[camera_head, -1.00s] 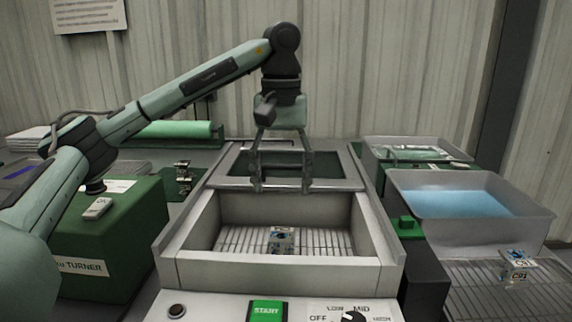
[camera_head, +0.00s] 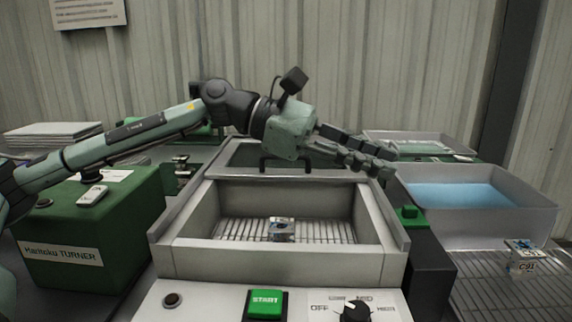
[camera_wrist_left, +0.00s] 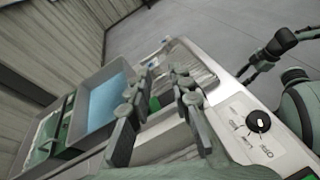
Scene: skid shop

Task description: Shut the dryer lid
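The dryer (camera_head: 185,240) is a pale box with its chamber uncovered, showing a wire rack and a small labelled block (camera_head: 281,230). Its framed lid (camera_head: 232,172) lies slid back behind the chamber, with a dark bar handle (camera_head: 267,163) partly hidden by my gripper. My left gripper (camera_head: 393,160) lies nearly level above the lid and handle, fingers pointing right. In the left wrist view its two fingers (camera_wrist_left: 160,82) stand apart with nothing between them. Part of my other arm (camera_wrist_left: 290,95) shows at that view's right edge; its finger state is unclear.
A green START button (camera_head: 265,304) and a dial (camera_head: 355,312) are on the dryer's front panel. A tub of blue liquid (camera_head: 540,222) stands right, behind a wire rack (camera_head: 510,290) holding another block (camera_head: 521,257). A green box (camera_head: 130,220) stands left.

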